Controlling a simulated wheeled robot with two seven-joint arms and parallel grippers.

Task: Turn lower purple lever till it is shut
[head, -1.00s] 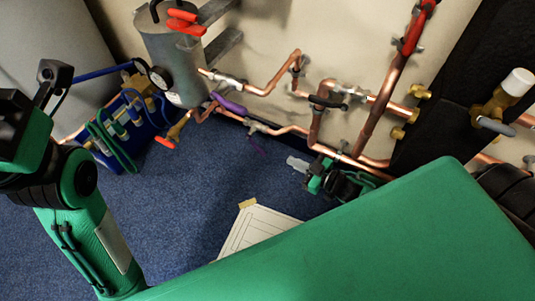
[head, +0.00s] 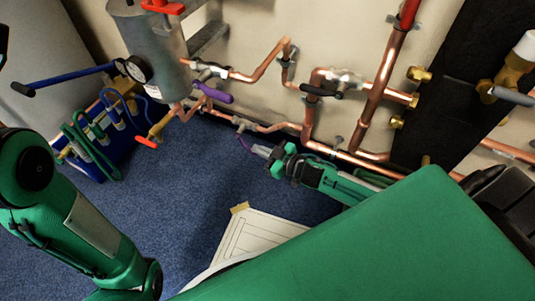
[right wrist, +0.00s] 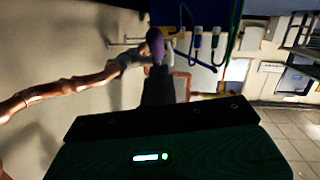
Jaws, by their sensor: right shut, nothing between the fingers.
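The lower purple lever (head: 244,143) is a thin purple handle on a valve of the low copper pipe. It hangs downward, at an angle to the pipe. My right gripper (head: 260,151) is shut and empty, its fingertips close to the lever's right side in the head view. I cannot tell whether they touch. In the right wrist view my dark fingers (right wrist: 157,87) reach toward a purple lever (right wrist: 156,46) beside a grey valve. The fingers partly overlap it there. My left gripper is out of view; only left arm links show.
An upper purple lever (head: 217,94) sits above, near the grey tank (head: 152,48). A red-handled valve (head: 147,142) and a blue tool case (head: 118,147) stand at left. Copper pipes (head: 270,127) run along the wall. A white sheet (head: 262,238) lies on the blue floor.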

